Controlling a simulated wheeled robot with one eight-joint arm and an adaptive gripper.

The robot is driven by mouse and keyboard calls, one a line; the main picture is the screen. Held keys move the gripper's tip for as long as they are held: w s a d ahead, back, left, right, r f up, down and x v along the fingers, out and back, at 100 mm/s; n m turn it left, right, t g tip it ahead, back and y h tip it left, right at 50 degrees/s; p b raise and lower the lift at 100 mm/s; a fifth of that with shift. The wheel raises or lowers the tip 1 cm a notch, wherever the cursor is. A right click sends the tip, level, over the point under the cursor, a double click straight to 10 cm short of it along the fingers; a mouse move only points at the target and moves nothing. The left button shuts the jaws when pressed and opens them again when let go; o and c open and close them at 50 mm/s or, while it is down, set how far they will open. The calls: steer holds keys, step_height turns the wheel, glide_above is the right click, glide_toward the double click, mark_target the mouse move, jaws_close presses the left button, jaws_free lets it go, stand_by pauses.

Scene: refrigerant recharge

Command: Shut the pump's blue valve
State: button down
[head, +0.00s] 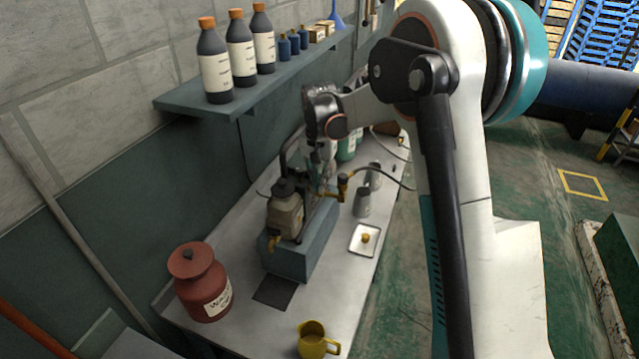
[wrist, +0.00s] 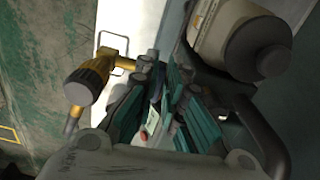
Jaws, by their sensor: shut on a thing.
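The pump (head: 287,212), with a beige body and dark cap, stands on a blue-grey block on the bench. Its beige body also shows at the upper right of the wrist view (wrist: 218,28). My gripper (head: 320,188) reaches down to the pump's far right side. In the wrist view my gripper's teal fingers (wrist: 165,112) are close together at the pump, shut on a small part that they mostly hide. By its place this appears to be the blue valve, but I cannot see its blue colour or handle angle clearly. A brass fitting (wrist: 92,80) is beside the fingers.
A white tray (head: 359,246) with a brass cap, metal canisters (head: 362,203), a red waste can (head: 203,283) and a yellow mug (head: 313,345) stand on the bench. A bottle shelf (head: 190,98) overhangs it.

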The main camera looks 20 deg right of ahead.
steer(key=shift+m, duration=0.4)
steer(key=c, duration=1.7)
jaws_free()
steer(key=shift+r, duration=0.1)
step_height(320, 180, up, 12)
steer(key=s+n+t+b, duration=0.2)
steer(key=s+b, duration=0.3)
steer(key=s, duration=0.5)
steer(key=s+f+n+t+b, duration=0.2)
steer(key=s+f+b, duration=0.3)
steer(key=s, duration=0.6)
steer(key=s+d+f+n+t+b, duration=0.1)
steer(key=s+f+n+t+b, duration=0.2)
steer(key=s+f, duration=0.6)
steer(key=s+b, duration=0.2)
steer(key=s, duration=0.1)
steer(key=shift+s+d+f, duration=0.15)
steer(key=shift+d+f, duration=0.05)
steer(key=shift+f, duration=0.15)
